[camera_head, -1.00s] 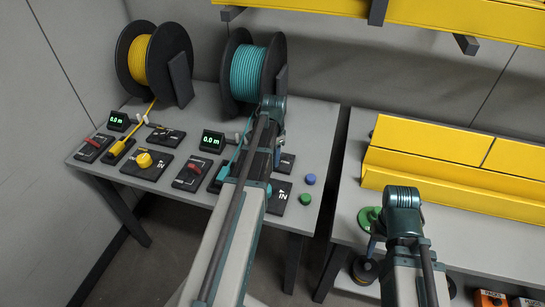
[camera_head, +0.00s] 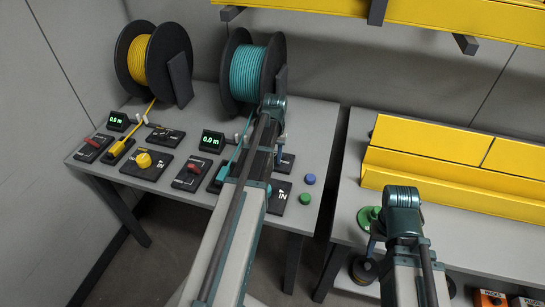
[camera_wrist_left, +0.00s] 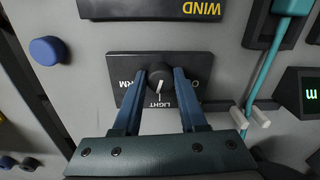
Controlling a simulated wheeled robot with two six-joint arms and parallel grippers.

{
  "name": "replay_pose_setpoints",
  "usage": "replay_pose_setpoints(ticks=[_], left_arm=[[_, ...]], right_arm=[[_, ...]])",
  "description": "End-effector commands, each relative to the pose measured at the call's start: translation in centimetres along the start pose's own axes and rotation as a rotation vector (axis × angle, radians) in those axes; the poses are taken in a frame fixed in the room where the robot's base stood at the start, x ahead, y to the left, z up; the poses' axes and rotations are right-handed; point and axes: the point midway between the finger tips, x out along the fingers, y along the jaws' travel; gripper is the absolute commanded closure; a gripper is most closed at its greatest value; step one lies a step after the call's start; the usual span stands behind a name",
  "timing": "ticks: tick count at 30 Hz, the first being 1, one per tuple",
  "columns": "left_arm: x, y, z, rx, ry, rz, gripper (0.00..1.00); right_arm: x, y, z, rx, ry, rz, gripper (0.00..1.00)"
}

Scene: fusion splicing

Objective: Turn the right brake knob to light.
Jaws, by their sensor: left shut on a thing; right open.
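The right brake knob (camera_wrist_left: 160,73) is a small round black knob with a white pointer line. It sits on a dark plate (camera_wrist_left: 201,69) with LIGHT and other partly covered lettering. The pointer is towards the LIGHT label, on the side nearer my palm. My left gripper (camera_wrist_left: 162,76) is shut on the knob, one blue finger on each side. In the head view my left arm hides the knob, and only part of its plate (camera_head: 288,161) shows. My right gripper (camera_head: 374,243) is open and empty at the right bench, partly hidden by its own arm.
A teal cable reel (camera_head: 258,75) and a yellow cable reel (camera_head: 146,60) stand at the back. A blue button (camera_head: 310,179) and a green button (camera_head: 305,199) are right of the left arm. Yellow trays (camera_head: 450,165) fill the right bench's back.

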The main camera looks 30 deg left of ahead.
Motion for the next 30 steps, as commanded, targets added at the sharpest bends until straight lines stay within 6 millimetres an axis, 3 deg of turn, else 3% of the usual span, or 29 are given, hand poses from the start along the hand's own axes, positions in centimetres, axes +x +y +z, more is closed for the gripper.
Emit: replay_pose_setpoints(ticks=[13,30], left_arm=[[0.00,0.04,-0.04,-0.226,-0.007,-0.001,1.00],[0.00,0.04,-0.04,-0.264,-0.008,-0.001,1.00]], right_arm=[[0.00,0.00,0.00,0.000,0.000,0.000,0.50],[0.00,0.00,0.00,0.000,0.000,0.000,0.50]])
